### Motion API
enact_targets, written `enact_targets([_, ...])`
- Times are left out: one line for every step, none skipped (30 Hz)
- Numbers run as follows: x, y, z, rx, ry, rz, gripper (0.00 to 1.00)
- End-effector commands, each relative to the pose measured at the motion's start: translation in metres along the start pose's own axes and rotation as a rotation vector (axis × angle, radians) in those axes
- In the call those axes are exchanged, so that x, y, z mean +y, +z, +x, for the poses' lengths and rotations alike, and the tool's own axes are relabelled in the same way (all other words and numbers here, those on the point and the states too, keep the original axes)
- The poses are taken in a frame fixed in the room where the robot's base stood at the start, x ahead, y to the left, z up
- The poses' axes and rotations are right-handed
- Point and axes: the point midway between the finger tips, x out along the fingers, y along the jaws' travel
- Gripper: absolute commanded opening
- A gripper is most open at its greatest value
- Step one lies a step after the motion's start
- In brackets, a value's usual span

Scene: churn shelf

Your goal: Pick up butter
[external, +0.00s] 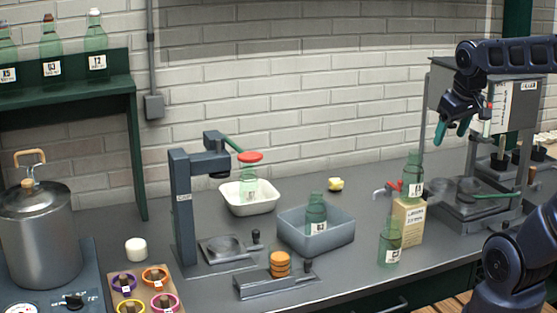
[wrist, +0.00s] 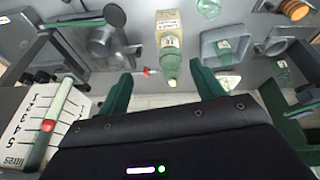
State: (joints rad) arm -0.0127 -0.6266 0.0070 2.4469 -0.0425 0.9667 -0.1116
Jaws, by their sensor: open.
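A small pale-yellow lump that looks like the butter (external: 335,184) lies on the grey worktop near the back wall, behind the blue-grey tub, in the external view. I cannot pick it out surely in the wrist view. My gripper (external: 452,129) is open and empty, with green fingers, raised at the right, well above and to the right of the lump. In the wrist view, a green bottle on a carton shows beyond the fingers.
A blue-grey tub (external: 337,233) holds a bottle, and a white basin (external: 235,203) stands left of it. A carton (external: 408,222) with a bottle (external: 413,172) on top stands between the lump and my arm. Another bottle (external: 389,243) stands in front. A grey machine (external: 487,140) is close behind my gripper.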

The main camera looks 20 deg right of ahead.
Motion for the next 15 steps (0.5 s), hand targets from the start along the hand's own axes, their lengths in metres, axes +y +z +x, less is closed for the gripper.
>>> enact_targets([0.002,-0.014,0.002,-0.016,0.004,-0.036,0.66])
enact_targets([0.003,-0.021,0.003,-0.023,0.008,-0.059,0.66])
enact_targets([0.005,-0.031,0.005,-0.034,0.013,-0.091,0.66])
enact_targets([0.006,-0.039,0.006,-0.041,0.016,-0.114,0.66])
enact_targets([0.007,-0.046,0.008,-0.050,0.019,-0.138,0.66])
enact_targets([0.008,-0.056,0.010,-0.060,0.023,-0.169,0.66])
enact_targets([0.009,-0.064,0.012,-0.068,0.026,-0.193,0.66])
enact_targets([0.010,-0.071,0.014,-0.075,0.028,-0.217,0.66])
enact_targets([0.011,-0.081,0.018,-0.086,0.031,-0.248,0.66])
enact_targets([0.011,-0.089,0.020,-0.094,0.033,-0.273,0.66])
enact_targets([0.012,-0.096,0.023,-0.102,0.036,-0.296,0.66])
enact_targets([0.013,-0.106,0.026,-0.112,0.038,-0.328,0.66])
enact_targets([0.013,-0.114,0.030,-0.121,0.040,-0.351,0.66])
enact_targets([0.014,-0.121,0.033,-0.127,0.042,-0.374,0.66])
enact_targets([0.015,-0.131,0.038,-0.139,0.044,-0.407,0.66])
